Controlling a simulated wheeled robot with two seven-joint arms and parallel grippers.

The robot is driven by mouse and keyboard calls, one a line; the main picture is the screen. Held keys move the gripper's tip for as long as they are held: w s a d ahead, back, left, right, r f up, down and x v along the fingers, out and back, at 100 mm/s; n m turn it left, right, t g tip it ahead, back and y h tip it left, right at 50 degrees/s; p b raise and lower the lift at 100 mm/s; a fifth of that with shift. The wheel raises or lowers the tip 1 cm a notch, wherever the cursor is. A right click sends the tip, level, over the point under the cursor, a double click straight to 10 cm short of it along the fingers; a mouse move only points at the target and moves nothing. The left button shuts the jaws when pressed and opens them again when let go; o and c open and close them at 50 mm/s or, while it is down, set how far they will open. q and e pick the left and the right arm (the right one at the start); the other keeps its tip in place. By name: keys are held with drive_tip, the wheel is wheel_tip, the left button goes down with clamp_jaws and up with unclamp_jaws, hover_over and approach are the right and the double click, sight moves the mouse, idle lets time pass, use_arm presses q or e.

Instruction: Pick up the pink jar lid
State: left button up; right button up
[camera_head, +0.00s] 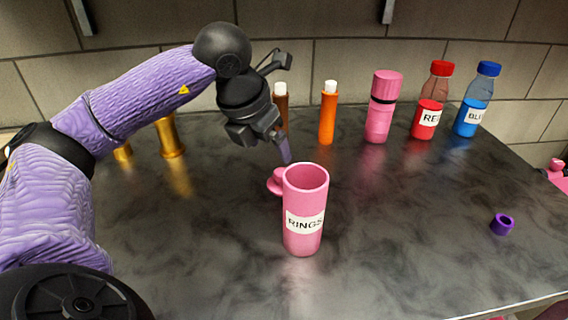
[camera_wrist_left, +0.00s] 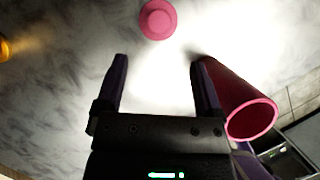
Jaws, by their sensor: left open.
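The pink jar lid (camera_head: 274,182) is round with a knob and lies on the dark counter, partly hidden behind the pink RINGS jar (camera_head: 304,240). In the left wrist view the lid (camera_wrist_left: 157,19) is whole at the top, beyond the fingertips and roughly centred between them. The jar stands open and upright; in the wrist view it (camera_wrist_left: 240,100) is close beside the right-hand finger. I cannot tell whether they touch. My left gripper (camera_head: 284,155) is open and empty, pointing down above the counter behind the jar. My right gripper is out of view.
A lidded pink bottle (camera_head: 378,115), a red bottle (camera_head: 427,112), a blue bottle (camera_head: 473,110) and an orange tube (camera_head: 328,118) stand along the back. Gold objects (camera_head: 170,140) stand behind my left arm. A purple ring (camera_head: 502,224) lies at right, with clear counter around it.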

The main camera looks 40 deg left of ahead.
sight(282, 171)
use_arm(q)
drive_tip(key=b+x, duration=0.5)
drive_tip(key=x, duration=0.4)
drive_tip(key=shift+w+a+f, duration=0.15)
drive_tip(key=shift+w+f, duration=0.05)
drive_tip(key=shift+f, duration=0.1)
drive_tip(key=shift+w+f, duration=0.15)
drive_tip(key=shift+r, duration=0.25)
drive_tip(key=shift+c, duration=0.3)
clamp_jaws()
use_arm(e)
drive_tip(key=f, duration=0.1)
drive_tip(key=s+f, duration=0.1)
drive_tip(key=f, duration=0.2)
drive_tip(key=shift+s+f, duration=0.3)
